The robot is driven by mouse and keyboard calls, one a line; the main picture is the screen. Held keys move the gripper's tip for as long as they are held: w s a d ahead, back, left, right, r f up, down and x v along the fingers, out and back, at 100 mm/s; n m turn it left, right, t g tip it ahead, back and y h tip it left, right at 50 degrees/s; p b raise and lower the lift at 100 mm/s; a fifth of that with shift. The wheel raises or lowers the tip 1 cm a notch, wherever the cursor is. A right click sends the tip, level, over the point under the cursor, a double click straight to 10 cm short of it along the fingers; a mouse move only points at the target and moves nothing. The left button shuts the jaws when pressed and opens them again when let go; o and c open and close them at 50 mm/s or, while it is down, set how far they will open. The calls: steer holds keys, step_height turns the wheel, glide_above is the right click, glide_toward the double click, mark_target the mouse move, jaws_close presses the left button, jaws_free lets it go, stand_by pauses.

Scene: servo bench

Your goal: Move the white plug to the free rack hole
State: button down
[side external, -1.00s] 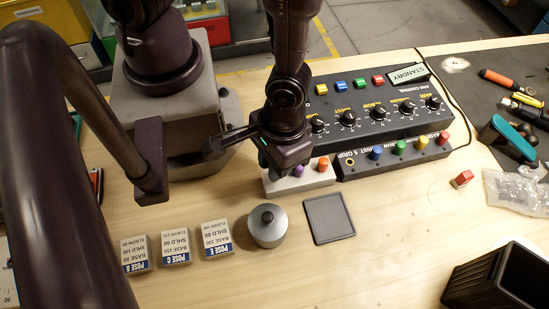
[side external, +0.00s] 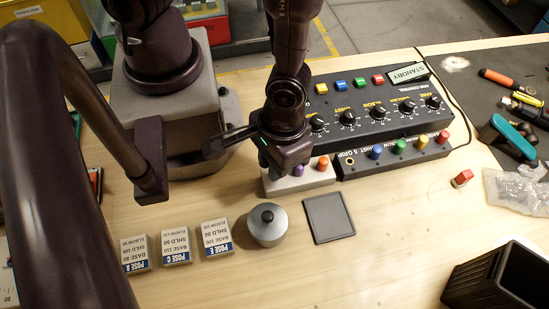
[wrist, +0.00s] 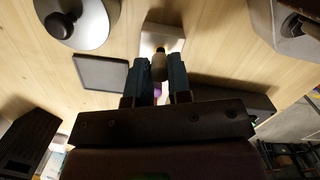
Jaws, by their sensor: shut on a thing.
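The plug rack (side external: 298,183) is a pale block beside the control panel. A purple plug (side external: 299,170) and an orange plug (side external: 323,163) stand in it. My gripper (wrist: 158,72) is shut on the white plug (wrist: 159,66), a pale cylinder between the two fingers in the wrist view. The rack (wrist: 175,33) shows just beyond it, with a dark spot at the plug's end; I cannot tell whether that is a hole or the plug's tip. In the side view my gripper (side external: 280,165) is over the rack's left end and hides the white plug and that end.
The control panel (side external: 376,118) and a strip with several coloured plugs (side external: 402,152) stand right of my gripper. A grey pot with a black knob (side external: 267,228), a dark square pad (side external: 329,217) and pose cards (side external: 176,246) lie in front. A black bin (side external: 497,276) stands front right.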

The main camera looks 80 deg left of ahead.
steer(key=shift+f, duration=0.9)
stand_by(2.0)
steer(key=c, duration=1)
jaws_free()
steer(key=shift+r, duration=0.15)
steer(key=shift+r, duration=3.4)
